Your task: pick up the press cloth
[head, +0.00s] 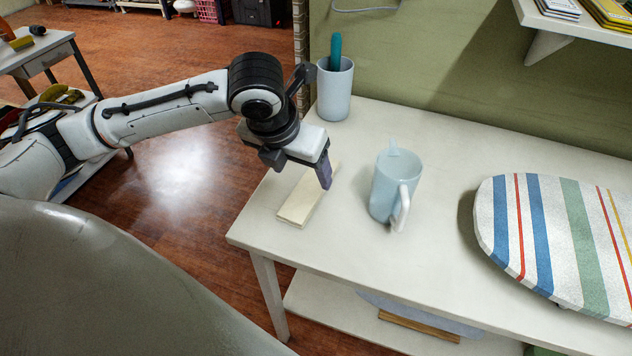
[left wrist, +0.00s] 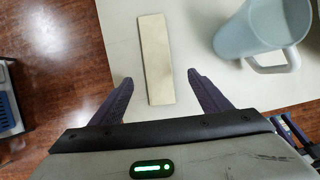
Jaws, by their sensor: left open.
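A pale cream, flat, narrow strip, which looks like the folded press cloth (head: 296,207), lies on the white table near its left edge. In the left wrist view the cloth (left wrist: 155,55) runs lengthwise, its near end between my fingers. My left gripper (head: 325,178) is above the table over the cloth and hides part of it. In the left wrist view my left gripper (left wrist: 160,80) is open, one finger on each side of the strip, with nothing held. I cannot tell how high the fingertips are above it. My right gripper is not in view.
A light blue pitcher (head: 383,190) stands just right of the cloth. A grey cup (head: 335,95) with a teal-handled item stands behind. A striped ironing board (head: 545,235) lies at the right. The white table (head: 440,235) is clear between pitcher and board. A shelf (head: 560,25) overhangs the back right.

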